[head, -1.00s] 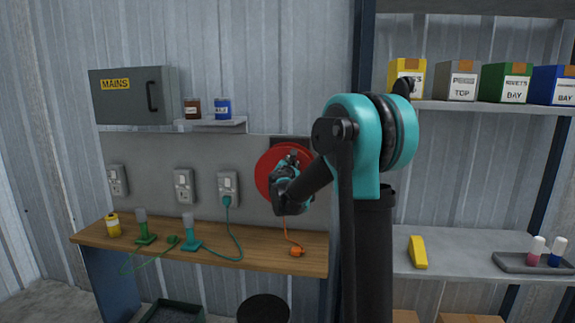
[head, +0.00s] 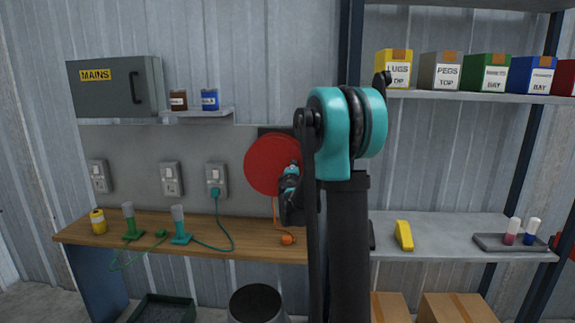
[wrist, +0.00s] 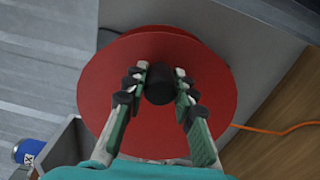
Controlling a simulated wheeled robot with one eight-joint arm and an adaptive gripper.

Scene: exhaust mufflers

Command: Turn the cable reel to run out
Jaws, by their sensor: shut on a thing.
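The cable reel (head: 268,163) is a red disc mounted on the grey wall panel above the bench. In the wrist view the red reel (wrist: 200,68) fills the middle, with a dark knob (wrist: 160,86) standing out from its face. My gripper (wrist: 160,84) has its two fingers closed on either side of that knob. In the head view my gripper (head: 290,178) is at the right part of the reel, and my arm hides some of it. An orange cable (head: 275,209) hangs from the reel to an orange end piece (head: 287,239) at the bench top.
The wooden bench (head: 240,247) holds a yellow-capped pot (head: 98,221) and two green-based items (head: 131,222). Sockets (head: 171,179) and a MAINS box (head: 115,85) are on the wall at left. Shelves with labelled bins (head: 440,70) stand at right. A dark round bin (head: 255,303) is below.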

